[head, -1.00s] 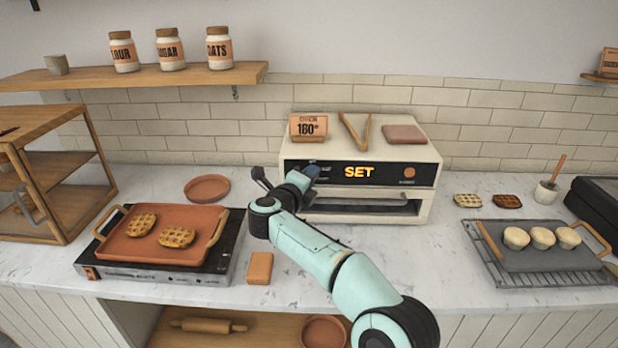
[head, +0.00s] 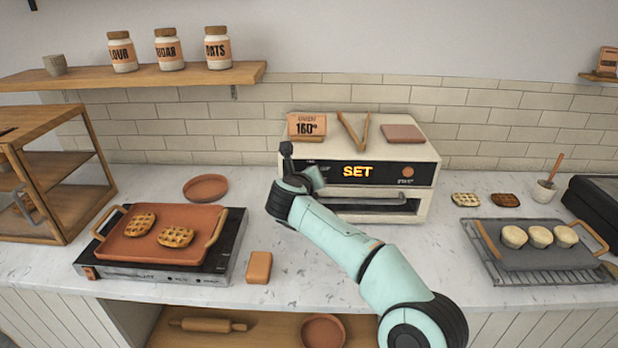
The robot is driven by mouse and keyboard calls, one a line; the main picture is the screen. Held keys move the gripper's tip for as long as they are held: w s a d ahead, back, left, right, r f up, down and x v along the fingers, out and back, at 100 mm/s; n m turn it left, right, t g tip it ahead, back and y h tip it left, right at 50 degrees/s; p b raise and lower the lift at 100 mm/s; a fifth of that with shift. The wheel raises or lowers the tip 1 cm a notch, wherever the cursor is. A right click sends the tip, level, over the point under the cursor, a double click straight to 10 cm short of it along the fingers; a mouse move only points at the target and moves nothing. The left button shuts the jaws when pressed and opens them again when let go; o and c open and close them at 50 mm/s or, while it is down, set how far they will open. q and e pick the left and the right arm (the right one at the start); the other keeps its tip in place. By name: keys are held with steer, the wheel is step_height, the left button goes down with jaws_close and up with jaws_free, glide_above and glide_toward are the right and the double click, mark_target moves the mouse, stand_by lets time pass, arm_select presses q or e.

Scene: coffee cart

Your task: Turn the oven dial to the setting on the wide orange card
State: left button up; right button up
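The wide orange card (head: 306,127) stands upright on top of the oven (head: 432,184), at its left end, and reads "OVEN 160°". The oven's display (head: 357,171) shows "SET" in glowing letters. A round orange button (head: 408,171) sits at the right of the black panel. My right gripper (head: 314,174) is at the left part of this panel, and its arm comes in from the lower right. The gripper and wrist cover the dial's area, so I cannot make out the dial, its pointer, or whether the fingers are closed on it. My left gripper is not in view.
Wooden tongs (head: 354,130) and a flat reddish block (head: 403,133) lie on the oven. A tray with two waffles (head: 128,246) stands on the hotplate at left. Clear counter lies around the oven's front.

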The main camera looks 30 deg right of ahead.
steer(key=shift+f, duration=0.15)
stand_by(0.3)
steer(key=o, duration=1.1)
steer(key=shift+c, duration=0.2)
steer(key=b+v, duration=0.1)
steer(key=v, duration=1.2)
steer(key=shift+s, duration=0.2)
steer(key=shift+a, duration=0.1)
